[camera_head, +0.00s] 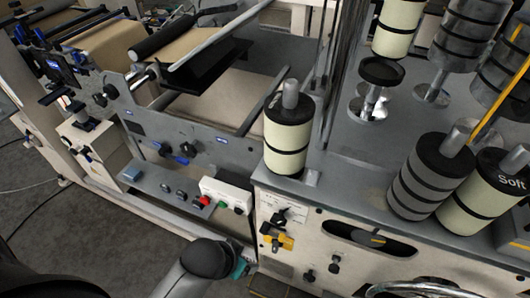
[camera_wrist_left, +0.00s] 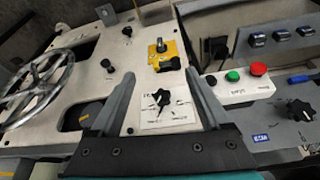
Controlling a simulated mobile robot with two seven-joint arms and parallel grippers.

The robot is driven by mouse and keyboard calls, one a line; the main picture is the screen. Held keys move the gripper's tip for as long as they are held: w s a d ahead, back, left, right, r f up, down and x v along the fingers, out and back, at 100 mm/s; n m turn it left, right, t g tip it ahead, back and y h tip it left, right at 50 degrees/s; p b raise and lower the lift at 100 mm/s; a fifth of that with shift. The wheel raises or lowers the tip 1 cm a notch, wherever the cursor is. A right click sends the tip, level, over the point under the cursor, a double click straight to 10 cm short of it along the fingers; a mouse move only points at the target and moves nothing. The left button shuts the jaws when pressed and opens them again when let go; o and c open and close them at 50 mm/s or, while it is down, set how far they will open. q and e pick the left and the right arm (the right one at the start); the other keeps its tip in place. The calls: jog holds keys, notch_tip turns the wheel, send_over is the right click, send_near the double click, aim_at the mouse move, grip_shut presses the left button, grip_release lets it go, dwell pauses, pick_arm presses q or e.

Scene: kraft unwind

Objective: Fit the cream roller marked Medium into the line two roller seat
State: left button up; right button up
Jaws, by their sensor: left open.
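A cream roller with black bands (camera_head: 288,135) stands upright on the front left corner of the grey machine top. A second cream roller (camera_head: 398,25) stands at the back, cut by the top edge. A third cream roller (camera_head: 480,205), marked "Soft", leans at the right beside a grey banded roller (camera_head: 428,178). No "Medium" mark is readable, and I cannot tell which place is the line two seat. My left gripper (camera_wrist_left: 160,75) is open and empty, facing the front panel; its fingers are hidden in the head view. My right gripper is not in view.
A black knob (camera_wrist_left: 161,98) shows between my fingers. A yellow switch (camera_wrist_left: 165,55), a button box (camera_wrist_left: 240,85) and a handwheel (camera_wrist_left: 38,85) are nearby. Grey rollers (camera_head: 470,30) crowd the back right. A web machine fills the left. The grey top (camera_head: 345,150) has clear room mid-front.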

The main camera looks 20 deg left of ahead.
pick_arm(q)
jog(key=w+d+r+t+h+p, duration=0.1)
jog(key=w+r+t, duration=0.1)
jog(key=w+r, duration=0.3)
jog(key=w+r+t+h+p, duration=0.1)
jog(key=w+r+t, duration=0.15)
jog(key=r, duration=0.45)
jog(key=t+h, duration=0.1)
jog(key=t, duration=0.8)
send_near(287, 97)
jog(key=w, duration=0.4)
jog(key=w+d+b, duration=0.1)
jog(key=w, duration=0.2)
jog(key=w+d, duration=0.1)
jog(key=w, duration=0.1)
jog(key=shift+w+b, duration=0.3)
jog(key=shift+b, duration=0.1)
jog(key=shift+w+d, duration=0.2)
jog(key=shift+w, duration=0.8)
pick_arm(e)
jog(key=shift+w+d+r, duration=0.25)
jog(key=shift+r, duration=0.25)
pick_arm(q)
jog(key=shift+c, duration=0.2)
grip_shut()
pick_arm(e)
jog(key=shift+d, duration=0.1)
